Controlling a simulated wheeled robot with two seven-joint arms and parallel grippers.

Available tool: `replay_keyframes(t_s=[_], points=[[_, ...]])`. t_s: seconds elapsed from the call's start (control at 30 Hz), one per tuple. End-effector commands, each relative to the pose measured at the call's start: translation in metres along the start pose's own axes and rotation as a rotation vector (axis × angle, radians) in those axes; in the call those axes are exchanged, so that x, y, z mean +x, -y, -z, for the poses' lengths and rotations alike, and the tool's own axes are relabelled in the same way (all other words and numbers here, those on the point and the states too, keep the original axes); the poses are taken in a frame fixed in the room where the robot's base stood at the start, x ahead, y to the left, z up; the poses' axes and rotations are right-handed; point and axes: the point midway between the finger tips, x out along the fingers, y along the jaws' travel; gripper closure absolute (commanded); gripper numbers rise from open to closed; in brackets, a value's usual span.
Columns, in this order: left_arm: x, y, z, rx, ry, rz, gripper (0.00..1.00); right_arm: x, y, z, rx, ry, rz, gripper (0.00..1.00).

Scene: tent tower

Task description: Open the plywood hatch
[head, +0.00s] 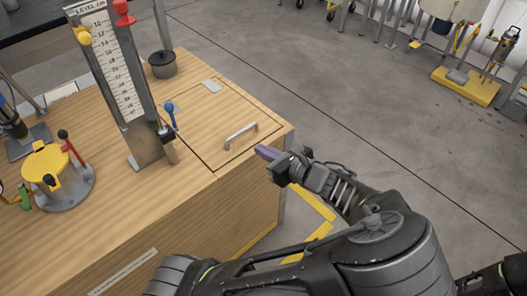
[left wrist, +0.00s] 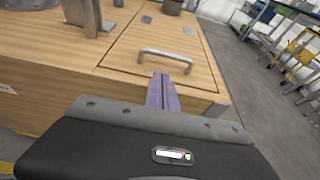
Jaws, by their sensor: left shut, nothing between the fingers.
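The plywood hatch (head: 212,117) is a rectangular panel lying flush and closed in the bench top, outlined by a dark seam. It carries a silver bar handle (head: 240,135) near its front edge and a small grey plate (head: 211,86) at its far side. My left gripper (head: 262,152) is at the bench's near corner, just to the right of the handle and apart from it. Its purple fingers are shut and empty. In the left wrist view the fingers (left wrist: 162,92) point toward the handle (left wrist: 166,57) from the near side. My right gripper is not in view.
A tall level gauge (head: 118,75) with red and yellow knobs and a blue lever (head: 170,113) stands left of the hatch. A yellow valve device (head: 46,165) is at far left. Open floor lies to the right.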

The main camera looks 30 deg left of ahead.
Motion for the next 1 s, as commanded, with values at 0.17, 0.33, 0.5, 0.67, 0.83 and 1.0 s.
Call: replay_keyframes(t_s=[0.17,0.33,0.5,0.67,0.83,1.0], points=[[0.032,-0.001,0.003,0.000,0.002,-0.004,1.00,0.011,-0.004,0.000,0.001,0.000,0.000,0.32],[0.059,-0.001,0.002,0.000,0.002,-0.003,1.00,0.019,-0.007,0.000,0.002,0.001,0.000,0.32],[0.075,0.000,0.001,0.000,0.000,0.000,1.00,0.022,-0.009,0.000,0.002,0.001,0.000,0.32],[0.079,0.000,0.000,0.000,0.000,0.000,1.00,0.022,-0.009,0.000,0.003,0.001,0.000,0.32],[0.079,0.000,0.000,0.000,-0.001,0.000,1.00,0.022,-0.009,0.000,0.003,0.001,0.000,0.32],[0.078,0.001,-0.002,0.000,-0.004,0.000,1.00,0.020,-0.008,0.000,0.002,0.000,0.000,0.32]])
